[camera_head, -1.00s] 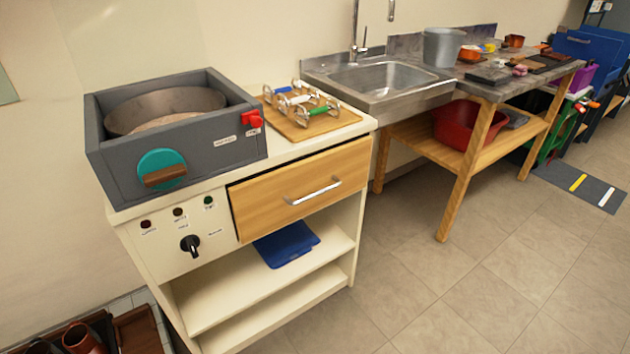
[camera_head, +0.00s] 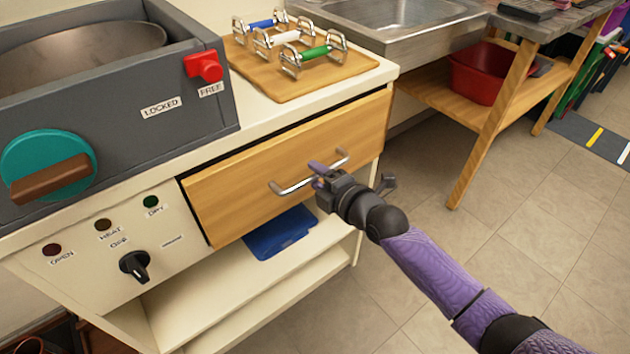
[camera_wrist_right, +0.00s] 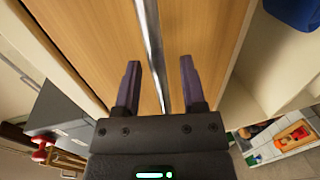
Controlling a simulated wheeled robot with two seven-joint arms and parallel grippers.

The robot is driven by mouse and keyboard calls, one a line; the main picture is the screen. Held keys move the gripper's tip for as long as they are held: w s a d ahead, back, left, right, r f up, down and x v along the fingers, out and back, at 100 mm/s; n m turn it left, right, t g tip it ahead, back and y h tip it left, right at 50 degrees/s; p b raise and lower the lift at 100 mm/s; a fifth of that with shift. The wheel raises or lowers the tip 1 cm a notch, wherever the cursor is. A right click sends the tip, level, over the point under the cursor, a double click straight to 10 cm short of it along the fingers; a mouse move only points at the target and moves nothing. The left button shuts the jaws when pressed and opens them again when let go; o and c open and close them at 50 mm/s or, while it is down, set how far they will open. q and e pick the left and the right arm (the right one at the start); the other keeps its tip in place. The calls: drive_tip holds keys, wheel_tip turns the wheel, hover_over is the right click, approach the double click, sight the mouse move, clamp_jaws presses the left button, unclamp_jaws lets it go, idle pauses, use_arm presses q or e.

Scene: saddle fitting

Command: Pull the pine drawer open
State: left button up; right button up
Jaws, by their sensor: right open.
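The pine drawer (camera_head: 235,197) sits in the cream cabinet, its front close to the cabinet face, with a thin dark gap along its top edge. Its metal bar handle (camera_head: 291,188) runs across the middle of the front. My right gripper (camera_head: 319,172) is at the handle and hides part of it. In the right wrist view the open fingers (camera_wrist_right: 160,66) lie either side of the handle bar (camera_wrist_right: 152,45), against the drawer front (camera_wrist_right: 88,38). Whether the fingertips reach past the bar or touch it is unclear. My left gripper is not in view.
On the cabinet top are a board (camera_head: 262,75) with metal-framed pieces and a grey box (camera_head: 150,135) with a teal dial. A blue item (camera_head: 280,235) lies on the shelf below the drawer. A sink bench (camera_head: 400,35) stands right. The floor in front is open.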

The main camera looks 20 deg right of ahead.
drive_tip(key=shift+w+a, duration=0.15)
drive_tip(key=shift+w, duration=0.3)
clamp_jaws()
idle(0.7)
drive_tip(key=shift+f, duration=0.1)
idle(0.4)
